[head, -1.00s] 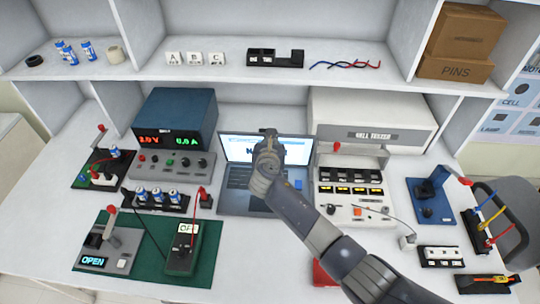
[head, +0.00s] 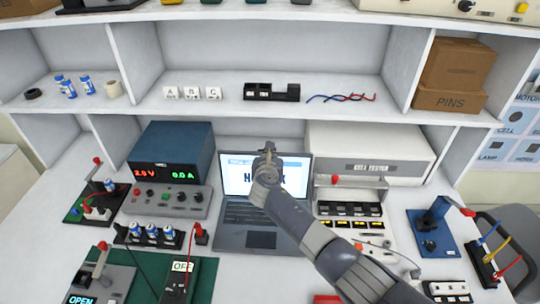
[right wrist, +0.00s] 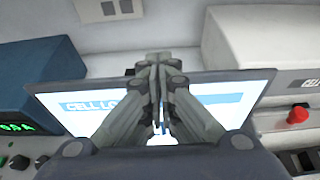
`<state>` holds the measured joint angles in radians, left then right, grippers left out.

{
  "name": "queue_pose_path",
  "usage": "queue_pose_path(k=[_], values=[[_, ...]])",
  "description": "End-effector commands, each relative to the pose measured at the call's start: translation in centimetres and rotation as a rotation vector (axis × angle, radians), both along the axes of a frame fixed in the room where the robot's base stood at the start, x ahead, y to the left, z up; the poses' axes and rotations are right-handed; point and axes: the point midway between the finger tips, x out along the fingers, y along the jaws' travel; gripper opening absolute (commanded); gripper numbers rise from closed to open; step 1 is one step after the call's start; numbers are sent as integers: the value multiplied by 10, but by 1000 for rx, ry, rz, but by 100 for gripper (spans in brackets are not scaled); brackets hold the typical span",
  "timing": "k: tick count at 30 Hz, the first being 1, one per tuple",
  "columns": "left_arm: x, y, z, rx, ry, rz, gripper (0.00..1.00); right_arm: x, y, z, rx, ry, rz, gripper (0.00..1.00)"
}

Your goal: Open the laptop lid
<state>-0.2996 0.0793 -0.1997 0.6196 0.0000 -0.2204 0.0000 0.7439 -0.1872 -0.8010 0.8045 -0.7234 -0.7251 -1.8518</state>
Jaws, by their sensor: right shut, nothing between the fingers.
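The laptop stands on the bench with its lid raised and its lit screen (head: 236,184) facing me. Its dark keyboard base (head: 246,240) lies flat below. My right gripper (head: 268,152) is shut and empty in front of the upper middle of the screen, with its tips near the lid's top edge. In the right wrist view the closed fingers (right wrist: 157,68) reach across that top edge and hide the screen's middle. I cannot tell whether they touch the lid. My right forearm covers part of the base's right side. My left gripper is not in view.
A blue power supply (head: 170,150) stands left of the laptop and a white cell tester (head: 365,147) right of it. A battery holder (head: 150,235) and a green mat (head: 205,275) lie at the front left. A shelf (head: 225,115) runs above the bench.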

Motion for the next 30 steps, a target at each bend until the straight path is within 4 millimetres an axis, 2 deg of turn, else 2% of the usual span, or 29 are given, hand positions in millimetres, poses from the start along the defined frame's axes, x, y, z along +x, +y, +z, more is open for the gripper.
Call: queue_pose_path(k=[8, 14, 30], values=[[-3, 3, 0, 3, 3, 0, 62, -2, 0, 0, 0, 1, 0, 0], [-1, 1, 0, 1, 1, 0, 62, -15, 0, 4, 1, -1, 1, 0], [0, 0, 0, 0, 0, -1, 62, -84, 0, 31, 2, 1, 2, 0]])
